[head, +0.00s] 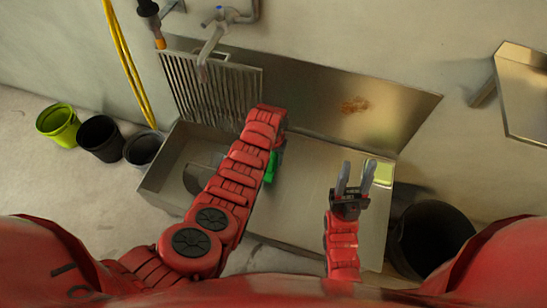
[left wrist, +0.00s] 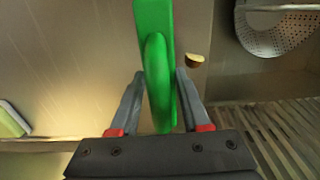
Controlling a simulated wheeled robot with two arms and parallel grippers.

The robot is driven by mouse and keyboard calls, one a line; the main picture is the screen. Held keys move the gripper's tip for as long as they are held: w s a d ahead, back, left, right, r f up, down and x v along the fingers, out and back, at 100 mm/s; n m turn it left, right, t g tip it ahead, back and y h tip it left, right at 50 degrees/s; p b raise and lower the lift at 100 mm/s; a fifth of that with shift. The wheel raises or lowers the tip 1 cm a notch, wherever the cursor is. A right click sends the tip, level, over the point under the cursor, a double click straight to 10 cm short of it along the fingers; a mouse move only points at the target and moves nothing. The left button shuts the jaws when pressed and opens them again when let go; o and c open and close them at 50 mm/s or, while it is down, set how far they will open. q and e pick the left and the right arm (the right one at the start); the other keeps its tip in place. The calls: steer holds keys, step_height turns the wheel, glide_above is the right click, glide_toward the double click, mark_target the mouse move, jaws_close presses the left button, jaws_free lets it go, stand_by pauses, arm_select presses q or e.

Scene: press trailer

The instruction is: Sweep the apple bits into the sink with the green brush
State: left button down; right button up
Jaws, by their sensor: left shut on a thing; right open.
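The green brush (head: 271,167) shows in the head view just beside my left arm, over the metal counter. In the left wrist view the brush (left wrist: 153,25) stands between the fingers of my left gripper (left wrist: 160,74), which is shut on its handle. My left arm hides that gripper in the head view. One small apple bit (left wrist: 195,61) lies on the metal to the right of the brush, near the sink edge. No other bits are clear. The sink (head: 172,165) is the basin at the left of the counter. My right gripper (head: 355,178) is open and empty over the counter's right part.
A slatted metal rack (head: 210,88) leans behind the sink under the tap (head: 213,45). A brownish patch (head: 353,105) shows on the metal backsplash. A yellow-green block (head: 384,174) sits at the counter's right end. A black bin (head: 432,238) stands right; several buckets stand left.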

arm_select(q)
steer(key=shift+f, duration=0.1)
stand_by(0.4)
steer(key=shift+w+a, duration=0.25)
steer(key=shift+a, duration=0.55)
steer(key=shift+w+a, duration=0.3)
steer(key=shift+a, duration=0.5)
steer(key=shift+w+a, duration=0.25)
steer(key=shift+a, duration=0.55)
steer(key=shift+w+a+b, duration=0.3)
steer(key=shift+a+b, duration=0.05)
steer(key=shift+a, duration=0.5)
step_height(320, 180, up, 9)
steer(key=p, duration=0.7)
